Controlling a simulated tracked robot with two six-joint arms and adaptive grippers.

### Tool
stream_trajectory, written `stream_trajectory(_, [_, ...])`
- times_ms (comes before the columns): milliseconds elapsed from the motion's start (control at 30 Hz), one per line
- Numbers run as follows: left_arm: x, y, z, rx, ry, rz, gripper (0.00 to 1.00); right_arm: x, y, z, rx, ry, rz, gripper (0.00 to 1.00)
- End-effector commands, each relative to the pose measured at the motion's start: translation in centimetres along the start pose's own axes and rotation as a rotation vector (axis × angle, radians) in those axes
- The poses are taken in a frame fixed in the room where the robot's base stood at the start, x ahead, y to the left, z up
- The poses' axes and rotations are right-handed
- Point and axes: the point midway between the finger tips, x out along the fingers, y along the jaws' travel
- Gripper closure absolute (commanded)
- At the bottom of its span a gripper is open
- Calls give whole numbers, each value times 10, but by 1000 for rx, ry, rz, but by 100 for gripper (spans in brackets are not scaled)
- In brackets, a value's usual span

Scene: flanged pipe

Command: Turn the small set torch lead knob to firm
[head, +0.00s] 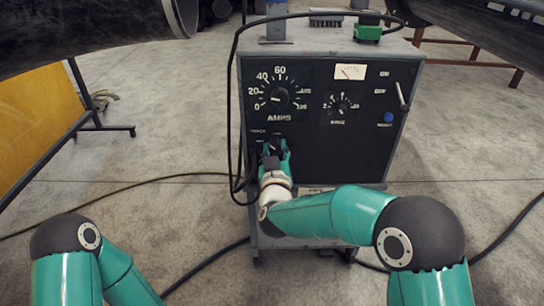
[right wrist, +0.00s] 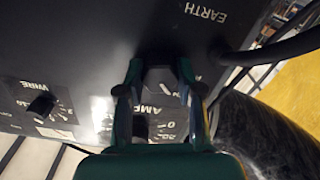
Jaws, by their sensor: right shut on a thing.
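My right gripper (head: 274,148) is at the lower left of the welding machine's black front panel (head: 330,150), below the AMPS dial. It is shut on a small dark knob (right wrist: 160,80), which sits between the two fingers in the right wrist view (right wrist: 160,88). The fingers hide most of the knob in the head view, and I cannot read its setting or tell whether it is the torch lead knob. Part of my left arm shows at the lower left of the head view; its gripper is out of frame.
Above the gripper is the large AMPS knob (head: 279,97); to its right are a smaller dial (head: 341,105), a meter (head: 350,72), a lever (head: 402,95) and a blue button (head: 388,117). A black cable (head: 236,110) hangs close along the panel's left edge.

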Motion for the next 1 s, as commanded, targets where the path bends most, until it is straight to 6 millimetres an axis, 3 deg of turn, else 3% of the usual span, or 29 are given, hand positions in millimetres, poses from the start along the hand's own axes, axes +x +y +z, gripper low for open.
stream_trajectory(33, [8,-3,0,0,0,0,60,-2,-4,11,43,-15,-8,99])
stream_trajectory(600, [44,-16,0,0,0,0,60,-2,-5,11,546,-19,-3,99])
stream_trajectory(1000, [54,-20,0,0,0,0,60,-2,-4,9,709,-21,-1,99])
